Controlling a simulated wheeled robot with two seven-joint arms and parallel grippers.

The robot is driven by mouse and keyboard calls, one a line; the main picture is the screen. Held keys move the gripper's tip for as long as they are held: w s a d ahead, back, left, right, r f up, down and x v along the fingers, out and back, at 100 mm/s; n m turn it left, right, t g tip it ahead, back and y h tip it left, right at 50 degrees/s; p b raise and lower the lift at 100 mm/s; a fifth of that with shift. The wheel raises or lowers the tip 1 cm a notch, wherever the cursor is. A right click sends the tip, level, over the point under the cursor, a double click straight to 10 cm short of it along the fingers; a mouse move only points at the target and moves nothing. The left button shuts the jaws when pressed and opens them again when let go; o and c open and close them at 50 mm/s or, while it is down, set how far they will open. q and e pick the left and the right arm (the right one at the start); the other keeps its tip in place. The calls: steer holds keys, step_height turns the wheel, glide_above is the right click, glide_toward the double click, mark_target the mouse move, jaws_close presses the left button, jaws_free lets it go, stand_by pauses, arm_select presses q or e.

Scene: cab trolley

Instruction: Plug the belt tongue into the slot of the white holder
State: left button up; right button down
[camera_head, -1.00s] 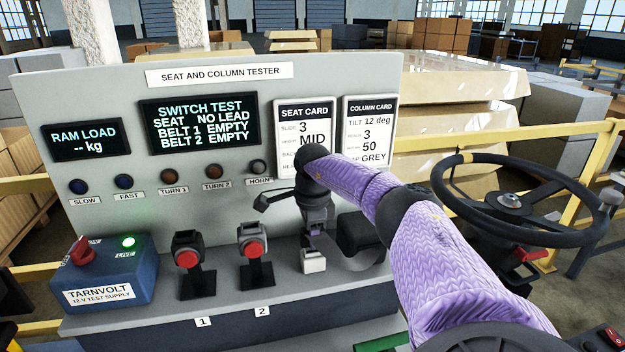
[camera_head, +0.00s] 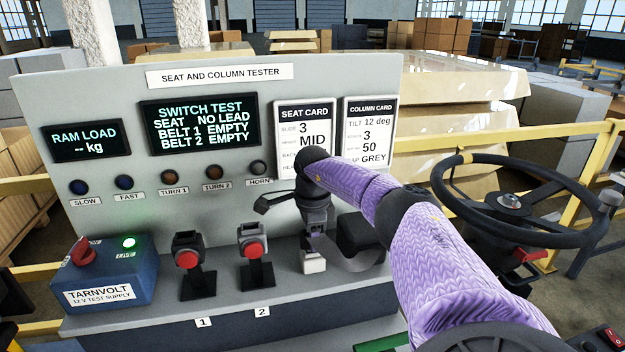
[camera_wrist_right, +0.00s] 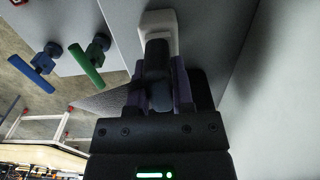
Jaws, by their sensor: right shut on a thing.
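The white holder (camera_head: 313,263) is a small block on the bench ledge, right of the two red-button buckles. My right gripper (camera_head: 314,238) points down just above it and is shut. In the wrist view the fingers (camera_wrist_right: 159,95) grip the dark body of the belt tongue (camera_wrist_right: 157,72), lined up with the white holder (camera_wrist_right: 158,22). The tongue's tip and the slot are hidden, so I cannot tell how far it is in. Grey belt webbing (camera_head: 368,262) runs from the gripper toward the black reel box (camera_head: 358,234). My left gripper is out of view.
Buckle 1 (camera_head: 188,260) and buckle 2 (camera_head: 252,253) stand left of the holder. The switch test screen (camera_head: 200,124) reads both belts empty. A blue supply box (camera_head: 105,275) is at far left, a steering wheel (camera_head: 515,200) at right. The tester panel rises close behind.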

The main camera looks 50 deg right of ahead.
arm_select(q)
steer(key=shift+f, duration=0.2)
arm_select(e)
steer(key=shift+f, duration=0.3)
steer(key=shift+c, duration=2.2)
jaws_free()
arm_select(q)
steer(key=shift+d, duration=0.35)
arm_select(e)
steer(key=shift+o, duration=0.2)
steer(key=shift+r, duration=0.3)
step_height(320, 180, up, 8)
steer(key=shift+r+p, duration=0.1)
steer(key=shift+p, duration=0.7)
steer(key=shift+r, duration=0.55)
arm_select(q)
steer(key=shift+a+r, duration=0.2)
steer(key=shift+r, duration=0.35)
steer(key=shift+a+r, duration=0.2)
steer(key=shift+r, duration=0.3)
